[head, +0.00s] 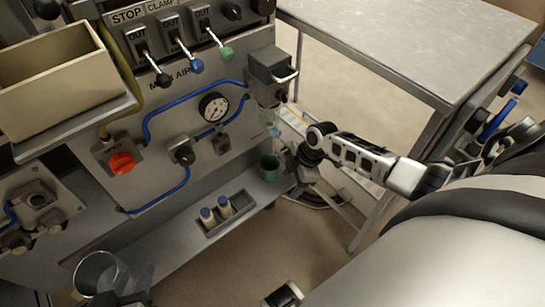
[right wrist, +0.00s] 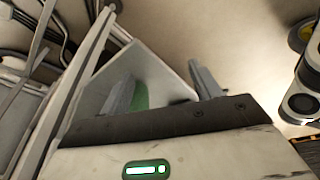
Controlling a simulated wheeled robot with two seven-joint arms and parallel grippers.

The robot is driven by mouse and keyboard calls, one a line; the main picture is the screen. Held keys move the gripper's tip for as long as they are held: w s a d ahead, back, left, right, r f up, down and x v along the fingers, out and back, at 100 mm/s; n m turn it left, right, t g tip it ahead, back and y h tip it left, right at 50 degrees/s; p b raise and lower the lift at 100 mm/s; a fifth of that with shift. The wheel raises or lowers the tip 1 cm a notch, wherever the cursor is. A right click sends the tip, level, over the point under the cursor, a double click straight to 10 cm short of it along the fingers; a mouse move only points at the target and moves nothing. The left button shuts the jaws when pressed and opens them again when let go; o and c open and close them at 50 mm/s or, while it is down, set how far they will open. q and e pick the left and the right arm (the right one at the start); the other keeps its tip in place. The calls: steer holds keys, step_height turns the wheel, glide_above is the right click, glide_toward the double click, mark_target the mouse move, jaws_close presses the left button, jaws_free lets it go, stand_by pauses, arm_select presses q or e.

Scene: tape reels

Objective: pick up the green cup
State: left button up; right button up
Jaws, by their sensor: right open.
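The green cup (head: 270,167) stands on the low shelf of the machine, near its right end. My right gripper (head: 294,180) is right beside the cup, on its right side in the head view; its fingertips are hard to make out there. In the right wrist view its two grey fingers (right wrist: 162,92) are apart, with a patch of the green cup (right wrist: 141,96) showing just beside and behind the left finger. Most of the cup is hidden there. My left gripper seems to be the dark grey shape (head: 136,292) at the bottom left; its jaws are unclear.
A clear or metal cup (head: 98,272) is at the bottom left. Two blue-topped bottles (head: 216,211) stand in a small tray on the shelf. The machine panel (head: 120,190) rises behind. A grey table (head: 410,45) is at the upper right.

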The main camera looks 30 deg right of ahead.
steer(key=w+d+r+n+y+b, duration=0.1)
steer(key=w+d+r+n+b, duration=0.25)
steer(key=d, duration=0.55)
steer(key=shift+m+g, duration=0.5)
steer(key=shift+m, duration=0.25)
steer(key=w+a, duration=0.1)
steer(key=a, duration=0.3)
steer(key=w+a+p, duration=0.1)
steer(key=a, duration=0.1)
steer(key=shift+w+a+f, duration=0.15)
steer(key=shift+w+f, duration=0.1)
steer(key=shift+w, duration=0.05)
glide_above(263, 176)
steer(key=d, duration=0.3)
steer(key=b+x, duration=0.1)
steer(key=x, duration=0.1)
steer(key=shift+a+f, duration=0.15)
steer(key=shift+f, duration=0.1)
steer(key=shift+w+f, duration=0.1)
steer(key=shift+f, duration=0.1)
steer(key=shift+a, duration=0.1)
arm_select(q)
steer(key=f, duration=0.3)
steer(key=shift+d+f, duration=0.2)
steer(key=shift+d, duration=0.05)
arm_select(e)
steer(key=c, duration=0.7)
